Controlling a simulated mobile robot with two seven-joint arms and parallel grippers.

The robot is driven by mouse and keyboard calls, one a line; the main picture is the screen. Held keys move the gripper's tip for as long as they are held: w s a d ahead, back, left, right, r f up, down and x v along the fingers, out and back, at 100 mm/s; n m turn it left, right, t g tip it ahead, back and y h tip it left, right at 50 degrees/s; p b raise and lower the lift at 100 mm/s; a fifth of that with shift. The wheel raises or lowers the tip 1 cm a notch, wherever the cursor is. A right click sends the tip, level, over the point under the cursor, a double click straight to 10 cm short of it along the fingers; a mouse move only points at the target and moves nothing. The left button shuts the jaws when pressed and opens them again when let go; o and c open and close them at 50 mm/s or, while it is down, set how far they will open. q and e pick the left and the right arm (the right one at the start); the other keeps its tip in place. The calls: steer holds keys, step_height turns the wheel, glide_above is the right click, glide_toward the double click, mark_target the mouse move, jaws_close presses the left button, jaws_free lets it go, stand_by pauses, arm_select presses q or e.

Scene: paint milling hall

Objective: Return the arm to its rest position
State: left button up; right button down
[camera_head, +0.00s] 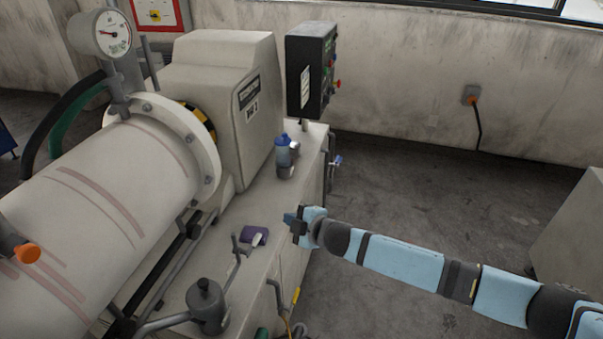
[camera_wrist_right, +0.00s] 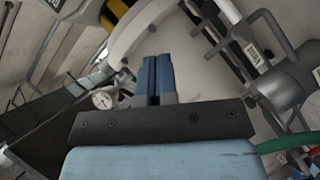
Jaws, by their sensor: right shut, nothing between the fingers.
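My right arm reaches in from the lower right in the head view. Its gripper (camera_head: 291,219) is over the edge of the machine's bench (camera_head: 262,207), to the right of a purple object (camera_head: 254,236) and apart from it. In the right wrist view the two blue fingers (camera_wrist_right: 155,78) lie side by side, shut, with nothing between them. The large white mill drum (camera_wrist_right: 150,30) shows beyond the fingers there. My left gripper is in neither view.
The mill drum (camera_head: 100,205) fills the left. A grey pot-like fitting (camera_head: 206,302) is in front. The floor (camera_head: 420,190) behind my arm is clear; a pale block (camera_head: 572,235) stands at right.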

steer(key=s+f+m+t, duration=0.1)
steer(key=s+f+m, duration=0.1)
steer(key=s+m, duration=0.35)
steer(key=s+f+m, duration=0.2)
steer(key=s+f, duration=0.1)
steer(key=s, duration=0.5)
steer(key=s+d+f+m+h, duration=0.2)
steer(key=s+d, duration=0.4)
steer(key=d, duration=0.3)
steer(key=s+d+f+m+h, duration=0.3)
steer(key=s+d+f+m, duration=0.1)
steer(key=s+d, duration=0.3)
steer(key=s+d+f+m+h, duration=0.2)
steer(key=s+d+f+m, duration=0.2)
steer(key=s+d, duration=0.3)
steer(key=d+m, duration=0.1)
steer(key=d, duration=0.3)
steer(key=shift+s+t+h, duration=0.25)
steer(key=shift+t+h, duration=0.15)
steer(key=shift+d, duration=0.1)
